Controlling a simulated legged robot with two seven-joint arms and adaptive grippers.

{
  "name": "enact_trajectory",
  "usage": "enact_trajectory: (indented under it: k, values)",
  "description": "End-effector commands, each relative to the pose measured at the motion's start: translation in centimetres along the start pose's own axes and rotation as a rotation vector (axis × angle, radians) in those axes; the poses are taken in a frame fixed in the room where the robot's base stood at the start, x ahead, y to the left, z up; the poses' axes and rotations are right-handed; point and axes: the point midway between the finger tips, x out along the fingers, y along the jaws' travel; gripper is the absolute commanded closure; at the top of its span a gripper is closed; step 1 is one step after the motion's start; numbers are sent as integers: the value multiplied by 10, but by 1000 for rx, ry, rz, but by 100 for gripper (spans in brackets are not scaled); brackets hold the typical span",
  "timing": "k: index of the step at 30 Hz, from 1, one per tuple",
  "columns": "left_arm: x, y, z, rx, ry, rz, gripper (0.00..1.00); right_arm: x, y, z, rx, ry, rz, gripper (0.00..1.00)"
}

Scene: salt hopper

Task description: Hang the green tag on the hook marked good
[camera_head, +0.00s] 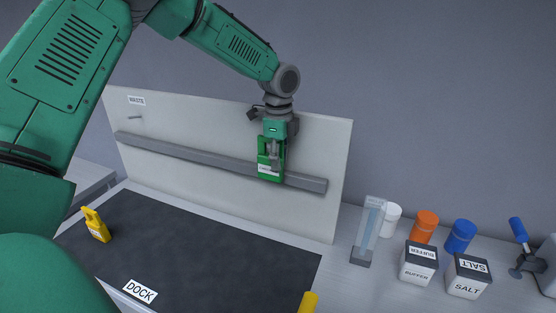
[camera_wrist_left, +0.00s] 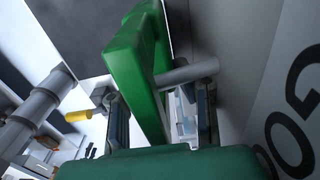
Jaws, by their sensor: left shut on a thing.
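My left gripper (camera_head: 273,150) is shut on the green tag (camera_head: 269,172) and holds it upright against or just in front of the white board's right part. In the left wrist view, the tag's green loop (camera_wrist_left: 124,62) rises between my fingers. A grey peg (camera_wrist_left: 188,73) lies at the loop's opening; I cannot tell whether it passes through. Partly visible large black letters, "GOO", mark the board (camera_wrist_left: 290,140) beside it. In the head view, the good hook and its label are hidden behind my gripper. My right gripper is not in view.
A grey rail (camera_head: 200,156) crosses the white board (camera_head: 200,121), with a WASTE label (camera_head: 136,100) and peg (camera_head: 135,117) at left. Bottles, salt and buffer boxes (camera_head: 418,263) stand at right.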

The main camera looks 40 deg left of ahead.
Motion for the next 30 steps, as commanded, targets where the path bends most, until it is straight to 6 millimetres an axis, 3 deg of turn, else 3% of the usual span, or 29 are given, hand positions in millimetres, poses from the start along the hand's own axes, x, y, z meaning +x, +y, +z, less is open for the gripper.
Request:
enact_trajectory:
  k: [1, 3, 17, 20, 30]
  values:
    - [-2, -7, 0, -1, 5, -24, 73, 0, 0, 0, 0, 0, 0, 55]
    - [-2, -8, 0, -1, 5, -24, 52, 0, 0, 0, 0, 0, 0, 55]
    - [-4, -8, 1, 0, 5, -25, 52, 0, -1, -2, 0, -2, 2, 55]
    - [-13, -7, 0, 0, 5, -28, 52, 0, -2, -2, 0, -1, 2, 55]
    - [-70, 5, -2, 4, 1, -33, 52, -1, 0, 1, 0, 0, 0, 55]
